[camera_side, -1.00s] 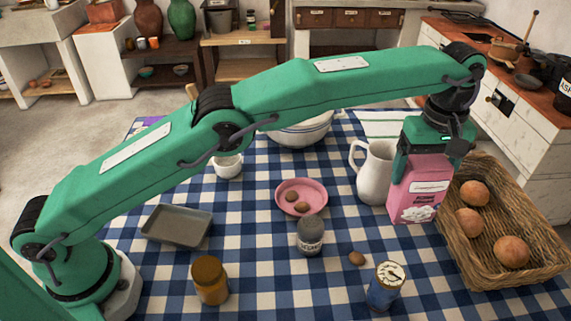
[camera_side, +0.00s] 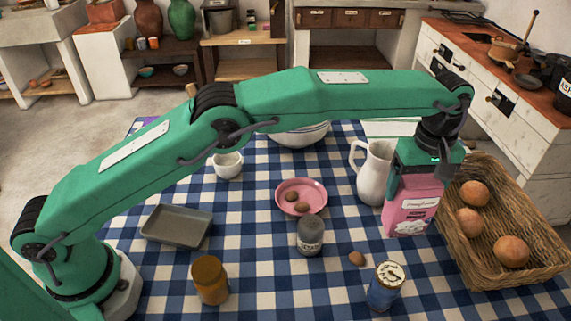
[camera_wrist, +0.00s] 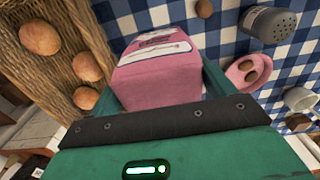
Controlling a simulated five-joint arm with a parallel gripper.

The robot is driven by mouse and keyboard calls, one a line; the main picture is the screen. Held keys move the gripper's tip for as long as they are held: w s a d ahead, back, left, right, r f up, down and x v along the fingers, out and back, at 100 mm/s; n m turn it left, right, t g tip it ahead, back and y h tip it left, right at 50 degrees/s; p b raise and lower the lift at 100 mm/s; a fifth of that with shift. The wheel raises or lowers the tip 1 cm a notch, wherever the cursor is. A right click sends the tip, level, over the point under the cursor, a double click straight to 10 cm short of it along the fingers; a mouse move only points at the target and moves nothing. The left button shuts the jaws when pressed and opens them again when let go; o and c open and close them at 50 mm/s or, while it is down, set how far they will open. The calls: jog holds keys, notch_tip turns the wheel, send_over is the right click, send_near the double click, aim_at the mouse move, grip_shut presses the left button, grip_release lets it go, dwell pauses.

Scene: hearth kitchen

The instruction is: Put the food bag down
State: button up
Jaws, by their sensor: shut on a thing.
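The pink food bag (camera_side: 411,211) is upright between the fingers of my gripper (camera_side: 418,185), which is shut on it near its top. In the side view the bag stands between the white pitcher (camera_side: 375,175) and the wicker basket (camera_side: 483,262), at or just above the checkered tablecloth (camera_side: 240,285). I cannot tell whether its base touches the cloth. In the wrist view the bag (camera_wrist: 160,70) fills the space between my gripper's fingers (camera_wrist: 160,88).
The basket with several round loaves (camera_side: 511,251) is close on the right. A blue jar (camera_side: 385,290), a brown nut (camera_side: 356,258), a grey shaker (camera_side: 310,238) and a pink plate (camera_side: 287,205) lie in front and to the left. Bare cloth shows just before the bag.

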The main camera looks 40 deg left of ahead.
jog(key=shift+f, duration=2.6)
jog(key=o, duration=2)
jog(key=shift+f, duration=0.2)
jog(key=shift+c, duration=0.2)
jog(key=shift+r, duration=0.1)
jog(key=shift+r, duration=6.05)
